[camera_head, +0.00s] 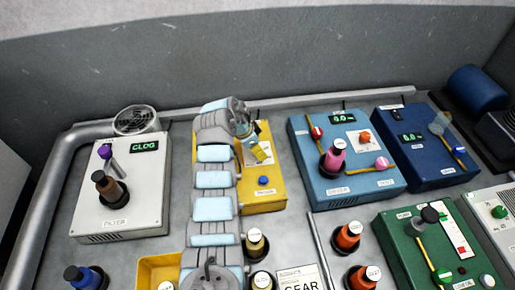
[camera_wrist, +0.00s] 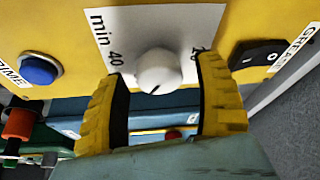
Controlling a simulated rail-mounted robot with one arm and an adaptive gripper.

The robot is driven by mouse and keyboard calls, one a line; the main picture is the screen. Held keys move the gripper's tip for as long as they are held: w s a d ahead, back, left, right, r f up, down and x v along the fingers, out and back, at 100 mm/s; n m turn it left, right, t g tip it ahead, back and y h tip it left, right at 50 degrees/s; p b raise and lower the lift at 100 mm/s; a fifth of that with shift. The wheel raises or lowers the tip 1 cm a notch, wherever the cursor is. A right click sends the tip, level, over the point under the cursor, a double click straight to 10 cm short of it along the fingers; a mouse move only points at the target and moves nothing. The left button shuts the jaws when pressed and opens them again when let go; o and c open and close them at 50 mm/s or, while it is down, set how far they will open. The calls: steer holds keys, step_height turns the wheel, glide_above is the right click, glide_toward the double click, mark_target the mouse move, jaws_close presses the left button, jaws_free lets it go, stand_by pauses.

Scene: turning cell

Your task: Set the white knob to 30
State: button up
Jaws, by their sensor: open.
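The white knob (camera_wrist: 159,72) sits on a white scale plate on the yellow box, seen in the wrist view. A short dark mark on it points toward the lower left of that picture. The scale reads "min 40" on the left and a partly hidden "20" on the right; no 30 shows. My gripper (camera_wrist: 163,78) is open, with one yellow finger on each side of the knob and visible gaps between. In the head view my gripper (camera_head: 257,149) is over the yellow box (camera_head: 263,202), and the knob cannot be made out there.
The box has a blue button (camera_wrist: 41,69) and a black rocker switch (camera_wrist: 257,55) beside the fingers. The white CLOG box (camera_head: 130,215) stands left; a blue box (camera_head: 345,195) and a green box (camera_head: 402,250) stand right.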

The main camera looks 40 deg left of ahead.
steer(key=v, duration=1.1)
steer(key=shift+r, duration=0.4)
steer(key=shift+s+a, duration=0.1)
